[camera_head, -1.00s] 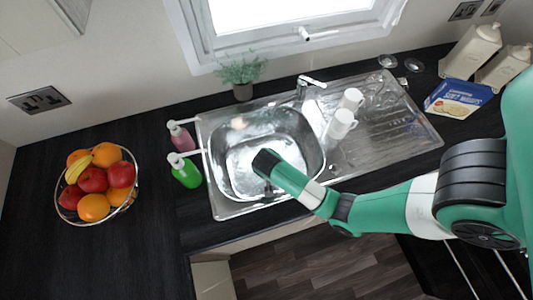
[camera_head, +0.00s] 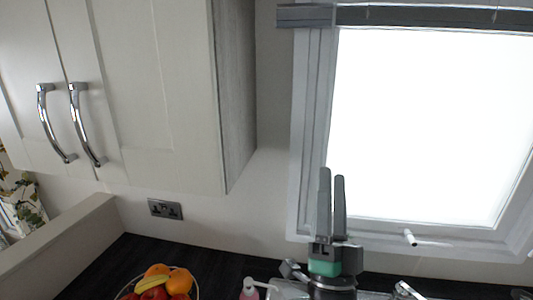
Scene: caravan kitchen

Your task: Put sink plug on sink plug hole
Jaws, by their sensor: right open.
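My right gripper (camera_head: 332,178) stands upright in the lower middle, in front of the window frame. Its two grey fingers point up, a little apart, with nothing seen between them. The sink is almost wholly below the picture; only a thin strip of its metal edge (camera_head: 374,295) and the top of the tap (camera_head: 406,290) show at the bottom. The sink plug and the plug hole are out of view. My left gripper is not in view.
A wall cupboard (camera_head: 160,90) with chrome handles hangs at the upper left, beside the bright window (camera_head: 430,120). A fruit bowl (camera_head: 122,294) with fruit (camera_head: 158,285) and a pink soap bottle (camera_head: 249,290) stand on the dark counter (camera_head: 120,262) below a wall socket (camera_head: 165,209).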

